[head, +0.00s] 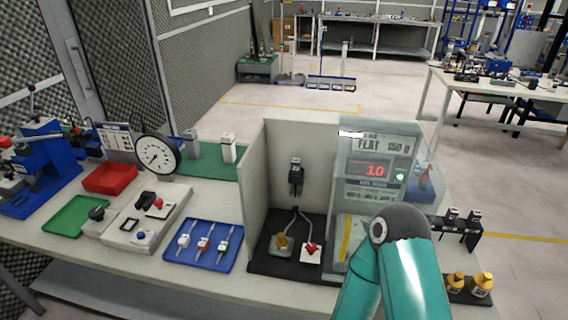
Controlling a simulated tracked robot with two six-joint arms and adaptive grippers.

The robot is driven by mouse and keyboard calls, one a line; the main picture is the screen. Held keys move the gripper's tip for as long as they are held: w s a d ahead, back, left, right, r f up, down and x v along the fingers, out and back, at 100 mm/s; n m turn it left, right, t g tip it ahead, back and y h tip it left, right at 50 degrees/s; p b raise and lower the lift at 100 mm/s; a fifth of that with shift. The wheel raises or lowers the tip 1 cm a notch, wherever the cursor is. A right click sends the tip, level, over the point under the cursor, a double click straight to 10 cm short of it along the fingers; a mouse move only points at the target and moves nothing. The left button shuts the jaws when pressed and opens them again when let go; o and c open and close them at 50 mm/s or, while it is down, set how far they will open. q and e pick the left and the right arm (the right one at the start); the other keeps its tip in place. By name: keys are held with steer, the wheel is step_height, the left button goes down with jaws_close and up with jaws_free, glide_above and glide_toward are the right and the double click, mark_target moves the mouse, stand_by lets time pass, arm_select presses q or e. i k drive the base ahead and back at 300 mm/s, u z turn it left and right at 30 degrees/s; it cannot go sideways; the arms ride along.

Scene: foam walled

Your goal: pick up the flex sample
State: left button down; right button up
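No item carries a readable flex sample label, so I cannot tell which one it is. A blue tray (172,256) on the bench holds small cable-like pieces: one with a white body (184,240), one with a red body (203,244) and one with a grey-white body (223,246). The teal links and dark joint of one of my arms rise at the lower right, in front of the clear-fronted display unit (380,143). Neither gripper shows in the head view.
Grey panels (262,185) enclose a black base (262,262) with a yellow and a red connector. Left are a round dial (158,154), a red tray (110,178), a green tray (73,216) and a blue press (42,165). Brass weights (481,285) stand lower right.

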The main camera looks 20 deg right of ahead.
mark_target(296, 164)
steer(key=z, duration=1.55)
steer(key=i, duration=0.1)
steer(key=u, duration=2.65)
steer(key=k, duration=1.45)
steer(key=z, duration=0.5)
